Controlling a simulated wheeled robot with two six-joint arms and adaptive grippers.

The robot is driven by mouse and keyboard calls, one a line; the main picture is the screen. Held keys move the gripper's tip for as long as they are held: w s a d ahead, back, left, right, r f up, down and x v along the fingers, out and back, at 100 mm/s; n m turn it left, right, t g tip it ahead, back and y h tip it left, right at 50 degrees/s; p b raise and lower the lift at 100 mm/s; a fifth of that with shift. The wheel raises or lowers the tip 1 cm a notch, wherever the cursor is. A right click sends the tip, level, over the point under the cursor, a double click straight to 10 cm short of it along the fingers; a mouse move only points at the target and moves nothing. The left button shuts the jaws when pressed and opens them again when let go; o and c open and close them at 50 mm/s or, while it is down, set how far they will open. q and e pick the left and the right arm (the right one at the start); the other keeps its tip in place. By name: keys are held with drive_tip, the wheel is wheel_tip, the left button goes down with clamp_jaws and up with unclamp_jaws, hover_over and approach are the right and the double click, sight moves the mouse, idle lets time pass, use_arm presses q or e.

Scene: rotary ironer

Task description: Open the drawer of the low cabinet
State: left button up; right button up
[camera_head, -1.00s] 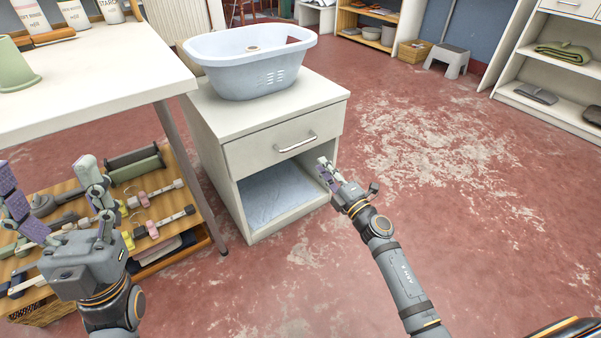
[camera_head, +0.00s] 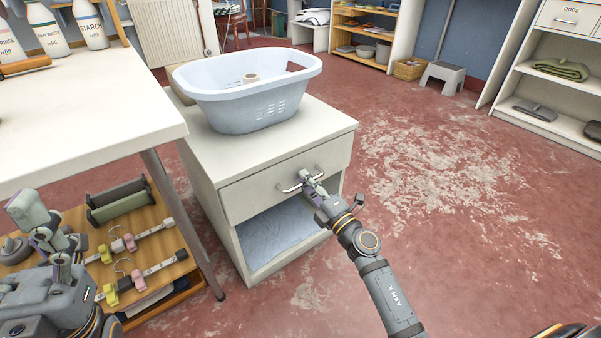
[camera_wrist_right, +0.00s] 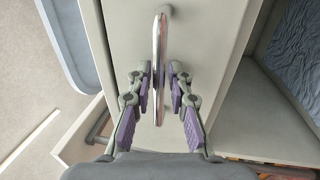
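The low cabinet (camera_head: 222,160) is off-white, with one drawer (camera_head: 250,194) above an open compartment. The drawer front looks flush with the cabinet, so it appears shut. Its silver bar handle (camera_head: 288,189) also shows in the right wrist view (camera_wrist_right: 160,55). My right gripper (camera_head: 308,180) is at the handle. In the right wrist view its fingers (camera_wrist_right: 160,88) stand on either side of the bar, with a gap on both sides. It is open around the handle, not clamped. My left gripper (camera_head: 50,232) is at the lower left, empty, with its fingers apart.
A pale blue laundry basket (camera_head: 243,105) stands on the cabinet, with a roll inside. Blue cloth (camera_head: 275,235) lies in the open compartment. A white table (camera_head: 90,125) and a wooden rack with hangers (camera_head: 150,225) are at the left. The red floor to the right is clear.

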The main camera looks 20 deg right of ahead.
drive_tip(key=shift+c, duration=0.2)
clamp_jaws()
idle(0.4)
